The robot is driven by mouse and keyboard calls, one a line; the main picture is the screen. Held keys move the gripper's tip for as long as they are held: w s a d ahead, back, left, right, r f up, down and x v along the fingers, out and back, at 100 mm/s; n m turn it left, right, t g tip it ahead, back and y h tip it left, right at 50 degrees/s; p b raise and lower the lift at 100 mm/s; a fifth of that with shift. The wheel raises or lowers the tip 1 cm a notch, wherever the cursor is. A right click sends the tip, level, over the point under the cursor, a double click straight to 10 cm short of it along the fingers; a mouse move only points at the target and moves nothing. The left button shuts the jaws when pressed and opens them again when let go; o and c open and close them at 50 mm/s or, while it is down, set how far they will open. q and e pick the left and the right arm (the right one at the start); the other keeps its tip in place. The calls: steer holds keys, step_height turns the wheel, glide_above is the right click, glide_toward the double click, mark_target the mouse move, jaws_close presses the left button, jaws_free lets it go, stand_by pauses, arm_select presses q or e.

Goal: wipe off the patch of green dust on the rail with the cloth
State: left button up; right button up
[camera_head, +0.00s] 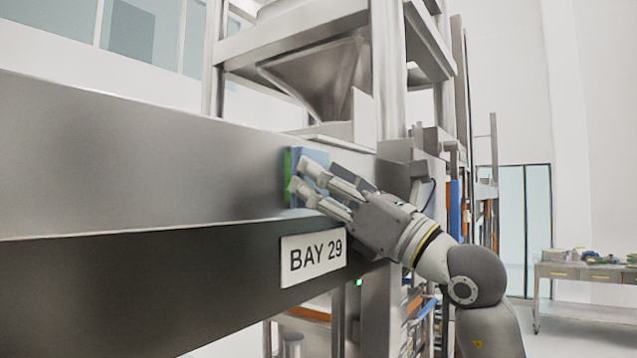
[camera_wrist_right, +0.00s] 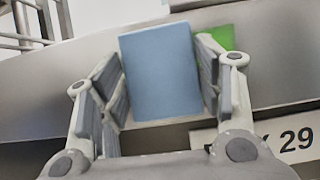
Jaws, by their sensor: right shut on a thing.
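The rail (camera_head: 130,160) is a long grey metal beam running from the left toward the middle of the head view. A green dust patch (camera_head: 287,165) shows on its face as a narrow strip at the left edge of the blue cloth (camera_head: 316,155). My right gripper (camera_head: 298,177) is shut on the cloth, at the rail's face. In the right wrist view the cloth (camera_wrist_right: 162,75) is a flat blue block between the fingers, and some green dust (camera_wrist_right: 224,37) shows beside it, behind the right-hand finger. The cloth hides part of the rail, so the patch's full extent cannot be told. My left gripper is not in view.
A white BAY 29 sign (camera_head: 313,256) sits just below the gripper on the darker lower face. A metal frame with a hopper (camera_head: 318,80) stands behind the rail. A workbench (camera_head: 585,272) stands far right, with open floor near it.

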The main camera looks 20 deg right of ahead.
steer(key=shift+w+d, duration=2.5)
steer(key=shift+d, duration=0.6)
steer(key=shift+s+a+b, duration=0.15)
steer(key=shift+s+a, duration=1.1)
steer(key=shift+a, duration=0.35)
steer(key=shift+s+a+b, duration=0.15)
steer(key=shift+s+a, duration=1.1)
steer(key=shift+a, duration=0.4)
steer(key=shift+s+a+b, duration=0.15)
steer(key=shift+s+a, duration=1.1)
steer(key=shift+a, duration=0.35)
steer(key=shift+d, duration=0.1)
steer(key=shift+s+d+b, duration=0.45)
steer(key=shift+s+d, duration=0.45)
steer(key=shift+s, duration=0.25)
steer(key=shift+s+d+b, duration=0.45)
steer(key=shift+s+d, duration=0.4)
steer(key=shift+s, duration=0.3)
